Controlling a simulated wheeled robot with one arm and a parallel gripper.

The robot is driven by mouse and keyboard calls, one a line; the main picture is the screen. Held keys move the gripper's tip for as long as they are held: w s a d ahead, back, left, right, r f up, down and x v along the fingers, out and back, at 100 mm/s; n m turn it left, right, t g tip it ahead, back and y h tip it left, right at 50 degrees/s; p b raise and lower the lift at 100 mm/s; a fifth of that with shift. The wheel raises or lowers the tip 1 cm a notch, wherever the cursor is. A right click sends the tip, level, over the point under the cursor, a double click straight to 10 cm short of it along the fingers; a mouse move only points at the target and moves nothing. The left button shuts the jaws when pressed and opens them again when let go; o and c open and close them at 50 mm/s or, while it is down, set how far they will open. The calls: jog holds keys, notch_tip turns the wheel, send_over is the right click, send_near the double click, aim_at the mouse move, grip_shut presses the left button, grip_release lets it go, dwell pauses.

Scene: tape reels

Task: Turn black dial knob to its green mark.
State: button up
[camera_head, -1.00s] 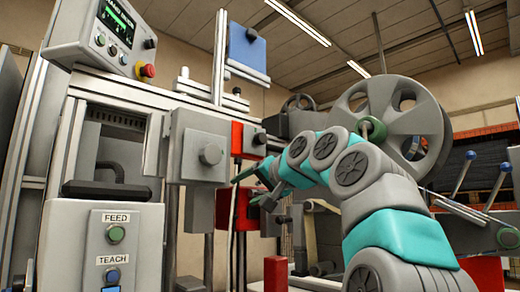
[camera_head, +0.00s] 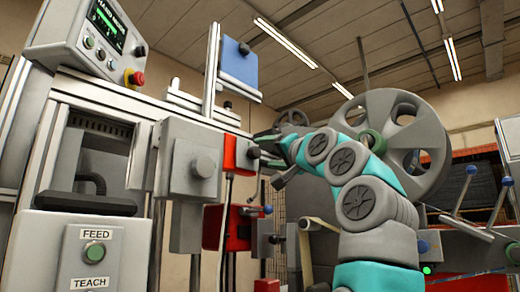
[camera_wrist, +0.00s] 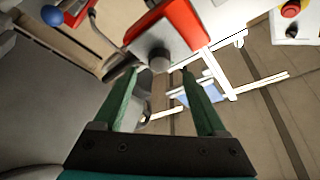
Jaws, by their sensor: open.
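A dark round knob (camera_head: 253,152) sits on the front of a small red box (camera_head: 236,150) in the head view. In the wrist view a dark grey knob (camera_wrist: 159,61) stands out from the grey face of a red box (camera_wrist: 180,28). My gripper (camera_head: 268,151) is just right of the red box, level with its knob. In the wrist view my gripper (camera_wrist: 159,73) is open, its green fingers apart, with the knob between or just beyond the tips. I cannot tell whether they touch. No green mark on the dial is visible.
A grey box with another round knob (camera_head: 203,166) is left of the red box. A control panel (camera_head: 96,38) with a red emergency button (camera_head: 134,77) is upper left. A large grey reel (camera_head: 405,145) stands behind my arm.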

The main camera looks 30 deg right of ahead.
aim_at(257, 153)
jog(key=p+x, duration=0.2)
jog(key=x, duration=0.2)
jog(key=shift+w+d, duration=0.1)
jog(key=shift+w, duration=0.2)
grip_shut()
dwell(0.3)
